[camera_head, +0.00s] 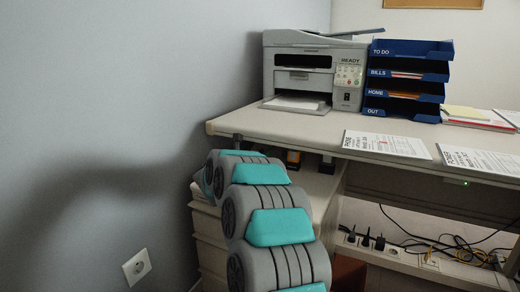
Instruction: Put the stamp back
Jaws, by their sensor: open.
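I cannot make out a stamp for sure. A small black and orange object (294,160) stands on the low cabinet top under the desk's left end, just beyond my arm; it is too small to tell whether it is the stamp. A dark upright shape (327,164) is to its right, close under the desk. My grey and teal arm reaches forward from the bottom of the picture towards the desk's left end. My gripper is not visible; my own arm links hide the arm's far end.
The desk (267,122) holds a printer (305,62), a blue letter tray stack (403,98) and paper sheets (388,144). Its front left top is clear. A low cabinet (321,186) is beneath. Cables and a power strip (362,240) are below right. The wall is close on the left.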

